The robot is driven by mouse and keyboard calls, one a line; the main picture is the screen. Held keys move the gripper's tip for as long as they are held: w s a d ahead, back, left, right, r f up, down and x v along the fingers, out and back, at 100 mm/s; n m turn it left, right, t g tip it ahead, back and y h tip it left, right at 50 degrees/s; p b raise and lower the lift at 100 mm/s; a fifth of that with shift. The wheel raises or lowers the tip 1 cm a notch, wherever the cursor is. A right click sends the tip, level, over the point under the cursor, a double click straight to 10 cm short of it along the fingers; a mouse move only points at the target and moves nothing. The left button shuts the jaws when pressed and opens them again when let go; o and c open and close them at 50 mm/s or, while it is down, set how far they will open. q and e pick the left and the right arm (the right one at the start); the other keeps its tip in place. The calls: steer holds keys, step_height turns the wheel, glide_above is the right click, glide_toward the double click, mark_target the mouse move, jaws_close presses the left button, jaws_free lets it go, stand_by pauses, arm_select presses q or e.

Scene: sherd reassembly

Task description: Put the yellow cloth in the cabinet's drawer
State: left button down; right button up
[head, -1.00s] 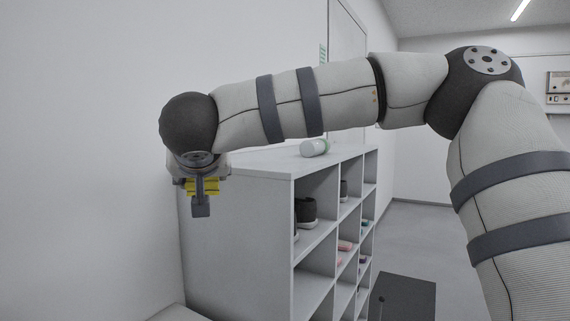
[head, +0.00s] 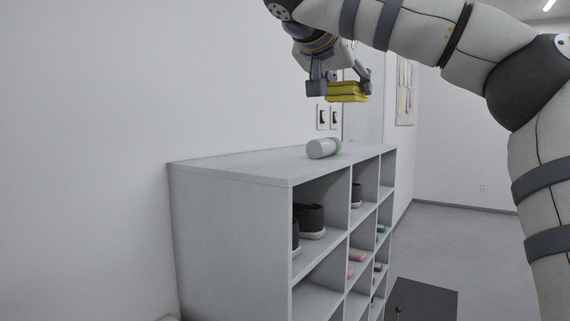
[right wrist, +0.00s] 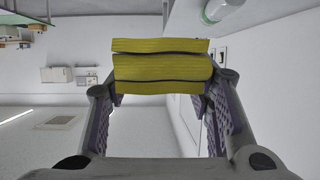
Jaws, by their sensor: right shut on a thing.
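My right gripper (head: 341,88) is shut on the folded yellow cloth (head: 346,92) and holds it in the air above the far part of the shelf unit's top. In the right wrist view the cloth (right wrist: 162,72) lies between the two fingers, folded in layers with dark edges. No drawer can be made out in these views; the grey unit (head: 230,175) shows open compartments. My left gripper is not in view.
A white bottle with a green end (head: 324,148) lies on its side on the unit's top, below the cloth. Shoes (head: 311,220) and small items stand in the compartments. The near part of the unit's top is clear.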

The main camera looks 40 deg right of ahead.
mark_target(283, 166)
steer(key=w+a+f, duration=0.1)
steer(key=w+f, duration=0.2)
steer(key=w, duration=0.1)
steer(key=w+a+f, duration=0.1)
steer(key=w+f, duration=0.3)
steer(key=w+a+f, duration=0.2)
steer(key=w+f, duration=0.2)
steer(key=w, duration=0.1)
steer(key=shift+f, duration=0.25)
steer(key=shift+d+f, duration=0.15)
steer(key=shift+f, duration=0.3)
steer(key=shift+f, duration=0.2)
steer(key=o, duration=1.1)
steer(key=shift+c, duration=0.2)
